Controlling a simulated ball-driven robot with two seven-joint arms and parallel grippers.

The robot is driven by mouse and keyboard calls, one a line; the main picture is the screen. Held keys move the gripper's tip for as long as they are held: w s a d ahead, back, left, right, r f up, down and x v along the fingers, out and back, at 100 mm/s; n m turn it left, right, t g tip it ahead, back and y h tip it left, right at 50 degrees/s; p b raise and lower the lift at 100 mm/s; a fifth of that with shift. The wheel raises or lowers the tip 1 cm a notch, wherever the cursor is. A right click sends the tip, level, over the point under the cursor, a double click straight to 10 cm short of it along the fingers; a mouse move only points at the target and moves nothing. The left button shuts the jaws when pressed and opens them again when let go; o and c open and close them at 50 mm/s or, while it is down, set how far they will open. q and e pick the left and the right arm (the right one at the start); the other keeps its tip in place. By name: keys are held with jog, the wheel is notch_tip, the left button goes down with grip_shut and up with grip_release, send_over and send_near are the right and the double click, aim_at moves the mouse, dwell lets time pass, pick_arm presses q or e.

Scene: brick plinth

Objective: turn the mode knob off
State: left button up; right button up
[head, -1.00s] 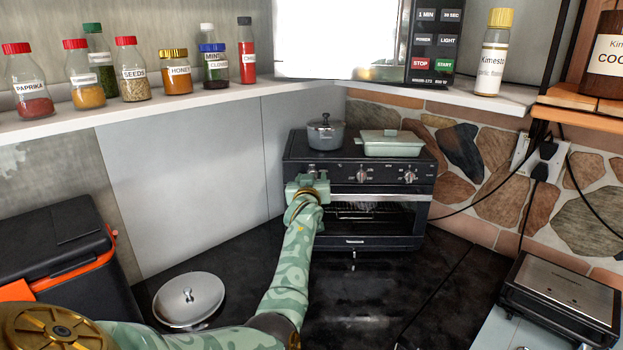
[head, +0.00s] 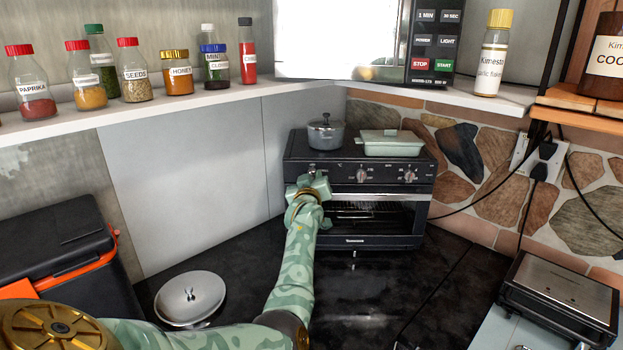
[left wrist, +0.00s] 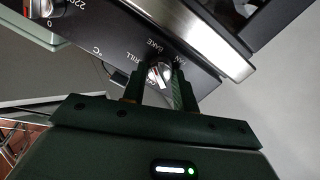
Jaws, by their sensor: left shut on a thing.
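The black toaster oven (head: 350,240) stands in the corner with a row of knobs along its upper front. My left gripper (head: 313,180) is at the left end of that row and hides the knob there in the head view. In the left wrist view the mode knob (left wrist: 158,74), with a silvery face, sits between the two dark fingers of my left gripper (left wrist: 157,92), which are shut on it. Lettering around it reads GRILL, BAKE and FAN. Which mark its pointer meets is unclear. My right gripper is not in view.
The middle knob (head: 362,176) and right knob (head: 410,176) are uncovered. A grey pot (head: 326,134) and a pale green dish (head: 392,144) stand on the oven. A lid (head: 189,298) lies on the dark counter. A press grill (head: 562,298) stands at right.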

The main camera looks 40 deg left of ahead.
pick_arm(q)
jog(key=n+p, duration=0.1)
jog(key=n, duration=0.1)
jog(key=shift+d+n, duration=0.1)
jog(key=shift+n, duration=0.3)
jog(key=n+p, duration=0.1)
jog(key=n, duration=0.2)
jog(key=shift+f+n+y, duration=0.1)
jog(key=shift+n+y, duration=0.2)
jog(key=shift+n, duration=0.1)
jog(key=n+p, duration=0.1)
jog(key=n, duration=0.1)
jog(key=shift+n, duration=0.4)
jog(key=n, duration=0.3)
jog(key=shift+f+n+y+p, duration=0.1)
jog(key=shift+n+y+p, duration=0.2)
jog(key=shift+n+p, duration=0.1)
jog(key=n, duration=0.7)
jog(key=shift+w+g+y, duration=0.1)
jog(key=shift+g+y, duration=0.2)
jog(key=n, duration=0.4)
jog(key=shift+d, duration=0.1)
jog(key=shift+n+g, duration=0.3)
jog(key=shift+n, duration=0.7)
jog(key=shift+r, duration=0.2)
